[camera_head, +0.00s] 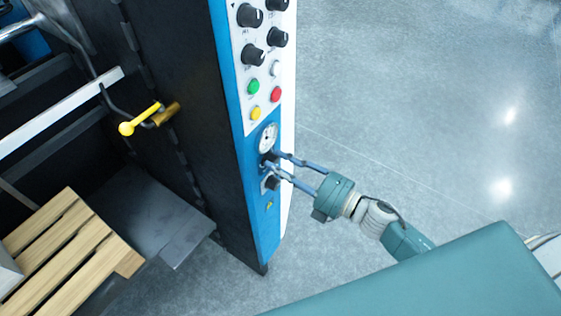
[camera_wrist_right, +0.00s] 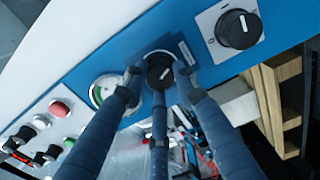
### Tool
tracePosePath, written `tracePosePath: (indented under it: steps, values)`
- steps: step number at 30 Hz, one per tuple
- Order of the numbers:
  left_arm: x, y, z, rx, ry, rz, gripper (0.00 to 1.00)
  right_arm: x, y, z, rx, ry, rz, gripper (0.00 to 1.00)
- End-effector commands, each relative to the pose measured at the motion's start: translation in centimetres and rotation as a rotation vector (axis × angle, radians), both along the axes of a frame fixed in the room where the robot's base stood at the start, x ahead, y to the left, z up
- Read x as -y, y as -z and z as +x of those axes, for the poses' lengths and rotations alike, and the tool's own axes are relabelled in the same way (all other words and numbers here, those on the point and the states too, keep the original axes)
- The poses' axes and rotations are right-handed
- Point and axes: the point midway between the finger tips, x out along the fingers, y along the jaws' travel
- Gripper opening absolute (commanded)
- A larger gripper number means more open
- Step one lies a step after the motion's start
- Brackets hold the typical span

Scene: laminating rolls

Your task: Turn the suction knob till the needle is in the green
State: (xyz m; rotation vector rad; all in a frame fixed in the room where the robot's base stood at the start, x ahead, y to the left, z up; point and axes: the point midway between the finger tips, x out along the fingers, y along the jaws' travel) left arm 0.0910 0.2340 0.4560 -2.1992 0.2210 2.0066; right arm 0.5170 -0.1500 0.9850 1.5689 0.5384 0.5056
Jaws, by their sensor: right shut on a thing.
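The suction knob (camera_wrist_right: 160,70) is black with a light pointer line, on the blue panel of the machine's column. My right gripper (camera_head: 270,163) comes in from the right in the head view, its blue-grey fingers reaching the panel just below the gauge. In the wrist view, the fingers of this gripper (camera_wrist_right: 159,76) are shut around the suction knob. The round white gauge (camera_head: 267,137) sits just above the knob in the head view. It also shows in the wrist view (camera_wrist_right: 103,88), partly hidden by a finger, with some green on its face. I cannot read the needle. My left gripper is out of view.
Another black knob (camera_wrist_right: 238,28) on a pale plate sits beside the held one; it shows low on the panel (camera_head: 272,183). Green (camera_head: 253,87), red (camera_head: 276,94) and yellow (camera_head: 255,113) buttons are higher up. A yellow-ended lever (camera_head: 140,120) and wooden pallet (camera_head: 75,245) are left. Right floor is clear.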

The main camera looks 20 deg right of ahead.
Motion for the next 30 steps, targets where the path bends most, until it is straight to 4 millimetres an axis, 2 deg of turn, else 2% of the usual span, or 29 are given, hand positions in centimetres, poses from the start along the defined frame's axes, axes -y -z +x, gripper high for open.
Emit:
tracePosePath:
  steps: [1, 20, 21, 23, 30]
  values:
    - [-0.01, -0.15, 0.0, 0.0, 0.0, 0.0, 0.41, -0.25, 0.59, -0.4, -0.02, -0.007, 0.007, 0.02]
    - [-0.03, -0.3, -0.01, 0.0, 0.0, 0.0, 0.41, -0.29, 0.64, -0.4, -0.047, -0.007, 0.043, 0.02]
    - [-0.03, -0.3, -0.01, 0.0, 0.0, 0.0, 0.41, -0.29, 0.64, -0.4, -0.047, -0.007, 0.043, 0.34]
    - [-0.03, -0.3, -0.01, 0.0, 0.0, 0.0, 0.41, -0.27, 0.59, -0.37, -0.046, -0.007, 0.043, 0.46]
    - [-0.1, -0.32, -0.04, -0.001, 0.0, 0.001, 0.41, -0.15, 0.27, -0.17, -0.04, -0.003, 0.045, 0.47]
